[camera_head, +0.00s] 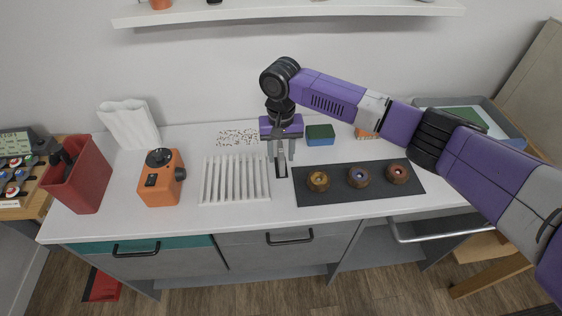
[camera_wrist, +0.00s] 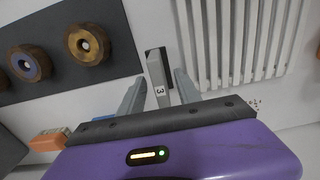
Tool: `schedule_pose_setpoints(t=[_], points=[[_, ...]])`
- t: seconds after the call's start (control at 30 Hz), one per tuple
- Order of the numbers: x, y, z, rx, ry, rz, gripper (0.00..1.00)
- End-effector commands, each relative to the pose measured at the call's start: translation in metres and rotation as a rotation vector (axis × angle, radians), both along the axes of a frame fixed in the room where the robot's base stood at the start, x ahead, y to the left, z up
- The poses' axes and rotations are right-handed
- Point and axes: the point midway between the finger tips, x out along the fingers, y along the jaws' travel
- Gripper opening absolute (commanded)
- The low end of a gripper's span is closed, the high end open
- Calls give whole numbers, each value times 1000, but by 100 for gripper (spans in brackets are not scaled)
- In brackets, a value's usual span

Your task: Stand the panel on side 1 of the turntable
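My gripper (camera_head: 281,150) points down over the white counter, between the white slatted rack and the black mat. Its two fingers are apart. In the wrist view, my gripper (camera_wrist: 158,92) has a narrow grey piece labelled "3" (camera_wrist: 158,72) between its fingers, with visible gaps beside it. A dark patch lies at the far end of that piece. In the head view a small dark slot-like shape (camera_head: 281,168) shows below the fingertips. I cannot tell whether the grey piece is the panel. No turntable with a readable side 1 can be made out.
The white slatted rack (camera_head: 235,180) lies left of my gripper. A black mat (camera_head: 340,198) with three round knob-like parts lies right. An orange device (camera_head: 161,178) and red bin (camera_head: 78,175) stand left. The front counter strip is clear.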

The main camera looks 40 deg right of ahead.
Motion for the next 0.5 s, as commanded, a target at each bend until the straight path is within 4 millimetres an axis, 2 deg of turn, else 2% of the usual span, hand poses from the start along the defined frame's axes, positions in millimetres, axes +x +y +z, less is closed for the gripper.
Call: schedule_pose_setpoints(t=[0.2,0.47,0.5], points=[[0,0,-24,-1,1,1,40],[0,0,-27,0,-1,1,40],[0,0,-27,0,-1,2,34]])
